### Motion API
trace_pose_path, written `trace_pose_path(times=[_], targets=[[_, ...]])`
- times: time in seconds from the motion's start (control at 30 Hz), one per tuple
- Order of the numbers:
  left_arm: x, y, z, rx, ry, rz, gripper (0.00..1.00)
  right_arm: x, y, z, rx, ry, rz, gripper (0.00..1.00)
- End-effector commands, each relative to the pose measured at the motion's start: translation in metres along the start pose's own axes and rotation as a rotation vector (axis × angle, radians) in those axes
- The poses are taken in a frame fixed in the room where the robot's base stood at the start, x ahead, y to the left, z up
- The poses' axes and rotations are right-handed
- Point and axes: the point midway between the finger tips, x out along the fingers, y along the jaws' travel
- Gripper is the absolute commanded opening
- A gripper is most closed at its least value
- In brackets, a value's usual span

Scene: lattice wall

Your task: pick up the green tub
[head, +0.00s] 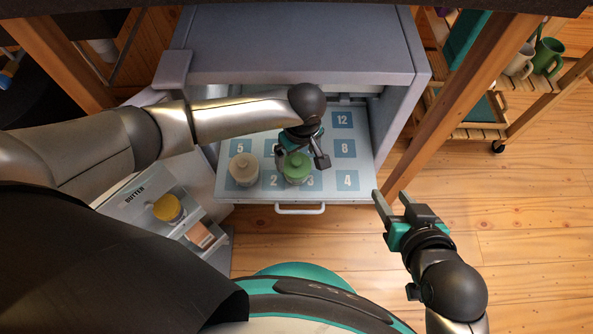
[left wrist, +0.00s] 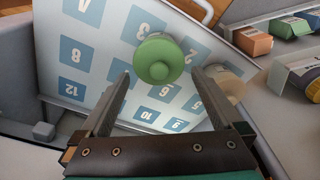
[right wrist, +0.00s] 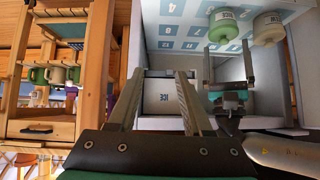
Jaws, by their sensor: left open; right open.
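The green tub (head: 296,168) stands on a pulled-out white shelf (head: 341,193) with numbered blue squares, near its front edge. It hides part of the squares around the 3. In the left wrist view the green tub (left wrist: 158,60) appears beyond and between the fingertips. My left gripper (head: 302,158) is open and empty, just above and behind the tub, not visibly touching it. In the right wrist view the tub (right wrist: 222,26) and my left gripper (right wrist: 229,52) both show. My right gripper (head: 392,198) is open and empty, right of the shelf's front corner.
A cream tub (head: 243,168) stands close left of the green tub. A grey cabinet (head: 300,62) overhangs the shelf's back. A wooden post (head: 465,100) rises at right.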

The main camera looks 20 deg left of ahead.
Motion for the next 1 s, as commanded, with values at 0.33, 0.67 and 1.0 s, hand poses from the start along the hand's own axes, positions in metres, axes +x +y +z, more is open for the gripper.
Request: trace_pose_path(times=[0.33, 0.67, 1.0], targets=[[0.014, 0.001, 0.002, 0.000, -0.001, 0.000, 1.00, 0.009, -0.016, -0.008, 0.012, 0.149, -0.044, 0.50], [0.028, 0.001, 0.003, -0.001, -0.001, 0.000, 1.00, 0.009, -0.033, -0.019, 0.038, 0.331, -0.090, 0.50], [0.045, 0.002, 0.004, -0.001, -0.002, 0.001, 1.00, 0.001, -0.047, -0.027, 0.077, 0.514, -0.131, 0.50]])
